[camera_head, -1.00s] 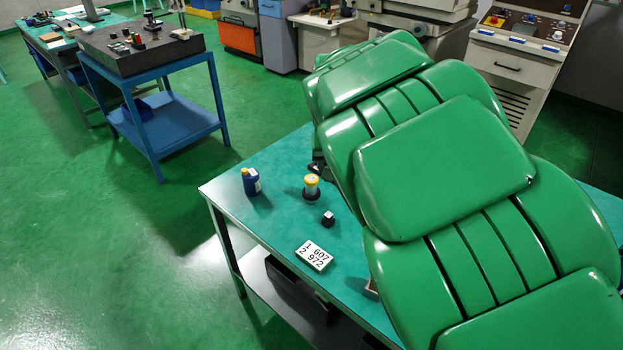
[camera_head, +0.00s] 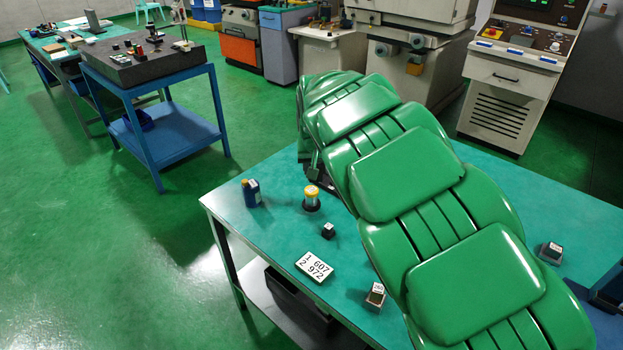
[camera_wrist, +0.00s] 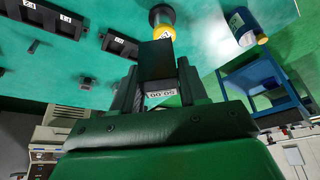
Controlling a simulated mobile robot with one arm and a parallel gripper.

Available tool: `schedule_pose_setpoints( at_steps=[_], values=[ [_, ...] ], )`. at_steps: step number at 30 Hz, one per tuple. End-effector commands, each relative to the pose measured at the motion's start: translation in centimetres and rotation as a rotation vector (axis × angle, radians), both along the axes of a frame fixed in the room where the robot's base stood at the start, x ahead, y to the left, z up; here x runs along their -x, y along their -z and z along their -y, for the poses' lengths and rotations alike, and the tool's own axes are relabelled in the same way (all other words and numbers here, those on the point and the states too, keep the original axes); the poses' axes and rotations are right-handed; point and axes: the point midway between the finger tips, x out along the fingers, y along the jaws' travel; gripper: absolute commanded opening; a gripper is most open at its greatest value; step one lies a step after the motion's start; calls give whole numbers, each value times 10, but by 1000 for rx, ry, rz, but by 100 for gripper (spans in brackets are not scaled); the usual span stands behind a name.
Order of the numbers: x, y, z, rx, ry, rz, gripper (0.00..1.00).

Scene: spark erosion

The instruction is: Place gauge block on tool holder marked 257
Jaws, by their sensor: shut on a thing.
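In the wrist view my gripper (camera_wrist: 160,88) is shut on a dark block with a white label reading 50.00 upside down, which I take as the gauge block (camera_wrist: 155,58). Small labelled blocks stand on the teal bench: a brownish one (camera_head: 375,297) beside my arm, a grey one (camera_head: 551,252) at the right and a dark one (camera_head: 328,231) nearer the left.
A white card (camera_head: 315,266) reads 1 607, 2 972. The wrist view shows dark labelled racks (camera_wrist: 118,46). A blue-framed table (camera_head: 150,68) stands apart at upper left.

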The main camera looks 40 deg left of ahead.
Motion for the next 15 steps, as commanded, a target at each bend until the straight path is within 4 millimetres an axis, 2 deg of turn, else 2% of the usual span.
schedule_pose_setpoints(
  at_steps=[5, 15],
  values=[
    [-10, 7, -12, 0, -1, 0, 0],
    [-25, 33, -31, -1, -2, 1, 0]
  ],
)
